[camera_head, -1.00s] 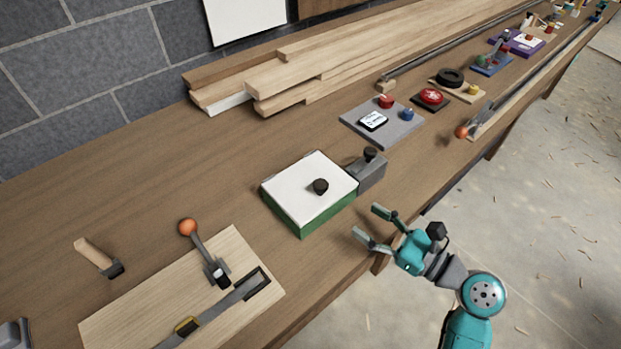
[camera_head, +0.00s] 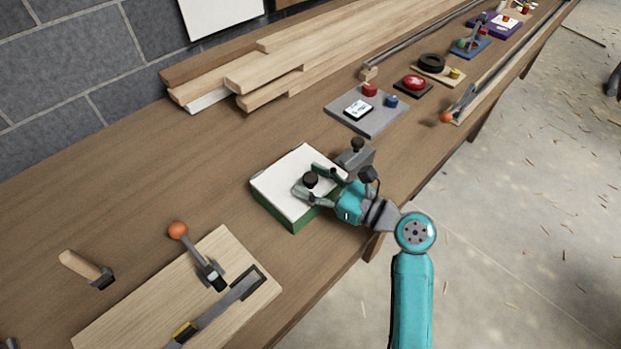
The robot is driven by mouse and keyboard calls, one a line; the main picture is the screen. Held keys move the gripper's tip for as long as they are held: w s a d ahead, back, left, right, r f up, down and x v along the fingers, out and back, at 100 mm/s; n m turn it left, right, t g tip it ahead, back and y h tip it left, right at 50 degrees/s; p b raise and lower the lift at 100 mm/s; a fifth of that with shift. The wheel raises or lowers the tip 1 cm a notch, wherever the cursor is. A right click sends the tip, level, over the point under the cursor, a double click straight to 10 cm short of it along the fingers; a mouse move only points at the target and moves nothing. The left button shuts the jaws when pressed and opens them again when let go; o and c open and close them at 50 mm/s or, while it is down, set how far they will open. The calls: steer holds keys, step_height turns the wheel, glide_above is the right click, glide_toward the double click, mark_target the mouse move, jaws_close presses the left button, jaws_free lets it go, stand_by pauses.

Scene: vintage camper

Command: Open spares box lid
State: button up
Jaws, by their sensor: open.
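The spares box (camera_head: 297,220) has green sides and stands on the wooden workbench. Its white lid (camera_head: 283,184) lies flat and closed on top, with a dark round knob (camera_head: 310,179) on it. My gripper (camera_head: 312,180) is open over the lid. Its two fingers lie either side of the knob, one towards the back right and one towards the front left. I cannot tell whether the fingers touch the knob or the lid. The fingers hide part of the lid's right side.
A grey block with a black knob (camera_head: 355,158) stands close behind my gripper. Stacked planks (camera_head: 265,80) lie at the back. A grey panel (camera_head: 375,118) lies beyond the box.

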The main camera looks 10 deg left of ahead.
steer(key=shift+w+a, duration=0.15)
steer(key=shift+a, duration=0.1)
jaws_close()
